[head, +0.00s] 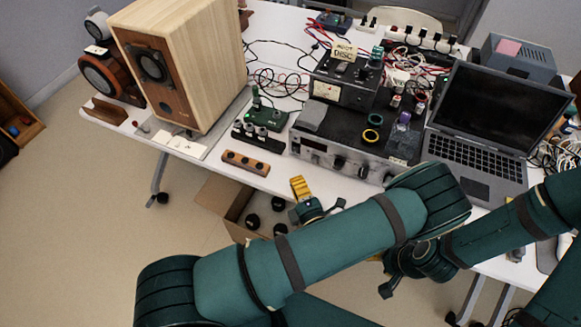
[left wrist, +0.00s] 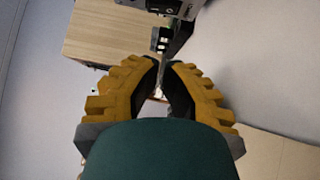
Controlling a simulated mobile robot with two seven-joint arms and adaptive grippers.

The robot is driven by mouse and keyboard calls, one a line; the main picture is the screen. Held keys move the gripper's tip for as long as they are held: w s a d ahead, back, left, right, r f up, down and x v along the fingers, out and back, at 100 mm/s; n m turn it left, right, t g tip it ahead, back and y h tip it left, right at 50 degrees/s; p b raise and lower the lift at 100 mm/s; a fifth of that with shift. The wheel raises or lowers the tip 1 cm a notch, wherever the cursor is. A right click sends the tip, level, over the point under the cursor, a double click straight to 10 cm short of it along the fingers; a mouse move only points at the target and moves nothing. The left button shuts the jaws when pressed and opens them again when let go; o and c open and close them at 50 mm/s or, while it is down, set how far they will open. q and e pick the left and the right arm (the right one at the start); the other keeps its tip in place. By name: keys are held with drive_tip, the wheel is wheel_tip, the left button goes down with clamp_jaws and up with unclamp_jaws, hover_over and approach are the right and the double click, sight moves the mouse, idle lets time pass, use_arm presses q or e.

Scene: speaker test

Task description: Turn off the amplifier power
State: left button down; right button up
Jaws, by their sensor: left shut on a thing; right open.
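The amplifier (head: 335,130) is a wide dark unit with a silver front panel and round knobs, near the table's front edge. A smaller unit with a lit meter (head: 345,92) stands on it. The power switch cannot be made out. My left gripper (head: 299,185), with yellow ribbed fingers, is in front of the amplifier's left end. In the left wrist view its fingers (left wrist: 163,76) meet at the tips, on something I cannot identify. My right gripper (head: 388,272) is open, low in front of the table and partly hidden behind my left arm.
A wooden speaker (head: 190,60) stands at the left of the table (head: 275,22). A wooden block with dark holes (head: 246,163) lies along the front edge. An open laptop (head: 490,125) is right of the amplifier. Cables crowd the back. A cardboard box (head: 215,196) is on the floor.

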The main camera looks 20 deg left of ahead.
use_arm(q)
drive_tip(key=shift+v, duration=1.85)
drive_tip(key=shift+s+a+r, duration=0.1)
drive_tip(key=shift+a, duration=0.05)
